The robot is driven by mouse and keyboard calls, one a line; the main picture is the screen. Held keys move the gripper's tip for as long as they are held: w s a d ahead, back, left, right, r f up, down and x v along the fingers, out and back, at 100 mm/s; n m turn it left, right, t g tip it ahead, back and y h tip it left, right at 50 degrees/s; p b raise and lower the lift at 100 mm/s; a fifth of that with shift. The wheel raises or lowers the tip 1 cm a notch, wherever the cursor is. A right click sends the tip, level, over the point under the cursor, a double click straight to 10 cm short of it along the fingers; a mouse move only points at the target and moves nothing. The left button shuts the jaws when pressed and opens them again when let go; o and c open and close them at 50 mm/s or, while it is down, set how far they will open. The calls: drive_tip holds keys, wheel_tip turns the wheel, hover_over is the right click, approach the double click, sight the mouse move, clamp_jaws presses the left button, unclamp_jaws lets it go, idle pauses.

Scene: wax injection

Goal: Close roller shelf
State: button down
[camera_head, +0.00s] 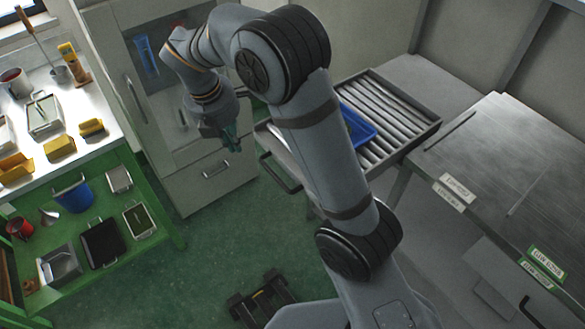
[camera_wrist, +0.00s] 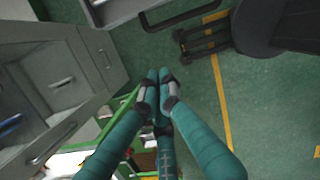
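The roller shelf (camera_head: 388,106) is a grey frame with metal rollers, right of my arm in the head view. It stands out from the wall unit, and part of it is hidden behind my arm. Its dark handle (camera_head: 279,174) is on the near left front. In the wrist view the handle (camera_wrist: 184,22) shows at the top, beyond my fingertips and apart from them. My gripper (camera_head: 235,147) hangs left of the shelf front. In the wrist view my gripper (camera_wrist: 159,78) has its teal fingers drawn together at the tips, with nothing visible between them.
A blue tray (camera_head: 357,126) lies on the rollers. A grey cabinet (camera_head: 205,175) stands behind my gripper. A green bench (camera_head: 165,220) with tools is at left, a metal table (camera_head: 510,160) at right. Green floor (camera_head: 215,250) is open between them.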

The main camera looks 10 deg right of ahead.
sight(267, 165)
drive_tip(key=d+f+m, duration=0.1)
drive_tip(key=d+f, duration=0.1)
drive_tip(key=f, duration=0.1)
drive_tip(key=w+d+f+m, duration=0.1)
drive_tip(key=d+f, duration=0.1)
drive_tip(key=f, duration=0.1)
drive_tip(key=w+d+f+m, duration=0.1)
drive_tip(key=d+f+m, duration=0.1)
drive_tip(key=d+f, duration=0.1)
drive_tip(key=shift+f+h, duration=0.2)
drive_tip(key=shift+h, duration=0.2)
drive_tip(key=shift+w+d+f, duration=0.1)
drive_tip(key=shift+w+d, duration=0.3)
drive_tip(key=shift+d, duration=0.15)
drive_tip(key=shift+d, duration=0.1)
